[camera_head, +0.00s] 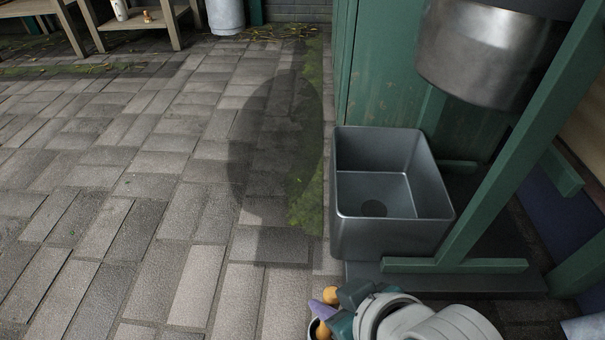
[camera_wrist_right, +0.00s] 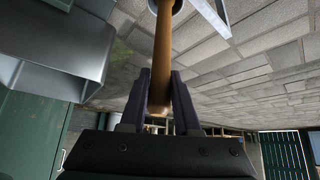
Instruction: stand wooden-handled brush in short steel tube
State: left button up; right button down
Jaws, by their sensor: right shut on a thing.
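The brush's wooden handle (camera_wrist_right: 163,45) is between the two dark purple fingers of my right gripper (camera_wrist_right: 160,98), which is shut on it. In the head view my right gripper (camera_head: 327,308) is at the bottom edge, with an orange-brown part of the handle (camera_head: 329,294) showing beside it. A pale round rim, probably the short steel tube (camera_head: 312,327), shows there, cut off by the frame. In the right wrist view a grey rim (camera_wrist_right: 179,7) is at the handle's far end; I cannot tell how deep the handle goes in. The bristles are not distinguishable. My left gripper is not in view.
A grey open bin (camera_head: 345,235) stands just beyond my right gripper, beside a green wooden frame (camera_head: 500,180). A steel vessel (camera_head: 490,55) hangs above. Wooden stools (camera_head: 140,22) and a grey can (camera_head: 225,15) are far back. The paving at left is clear.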

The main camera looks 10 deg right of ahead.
jog(key=shift+f, duration=0.3)
jog(key=c, duration=0.6)
grip_release()
jog(key=shift+o, duration=0.2)
jog(key=p+v, duration=0.8)
jog(key=v, duration=0.2)
jog(key=shift+a, duration=0.1)
